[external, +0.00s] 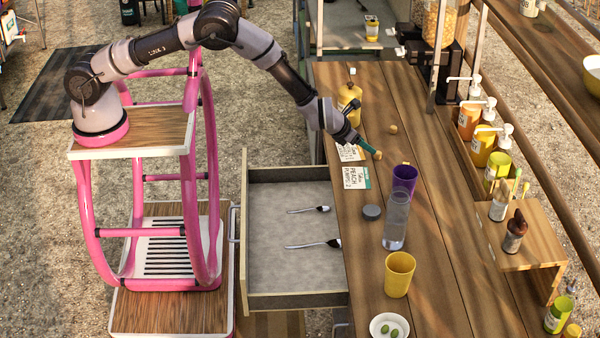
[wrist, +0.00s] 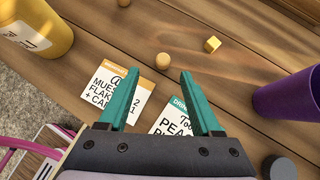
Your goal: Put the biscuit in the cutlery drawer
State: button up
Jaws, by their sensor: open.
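A small round tan piece (wrist: 163,61), which looks like the biscuit, lies on the wooden counter just beyond my fingertips in the wrist view. A yellow cube (wrist: 212,44) lies to its right, and another round piece (wrist: 123,2) is at the top edge. In the external view a small tan piece (external: 378,155) shows by my fingertips; I cannot tell which one. A round piece (external: 392,129) lies farther off. My gripper (external: 372,151) is open and empty, low over the counter; its fingers (wrist: 162,78) frame nothing. The cutlery drawer (external: 270,272) is pulled open, with two utensils (external: 314,244) inside.
Label cards (external: 357,178) lie under my gripper. A yellow bottle (external: 349,95) stands behind it. A purple cup (external: 405,178), clear glass (external: 396,222), grey lid (external: 371,212) and yellow cup (external: 399,274) stand nearer. The drawer has bare floor around its utensils.

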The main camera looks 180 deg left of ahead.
aim_at(377, 153)
jog(key=x, duration=0.6)
jog(key=shift+w+a+f, duration=0.15)
jog(key=shift+a, duration=0.2)
grip_shut()
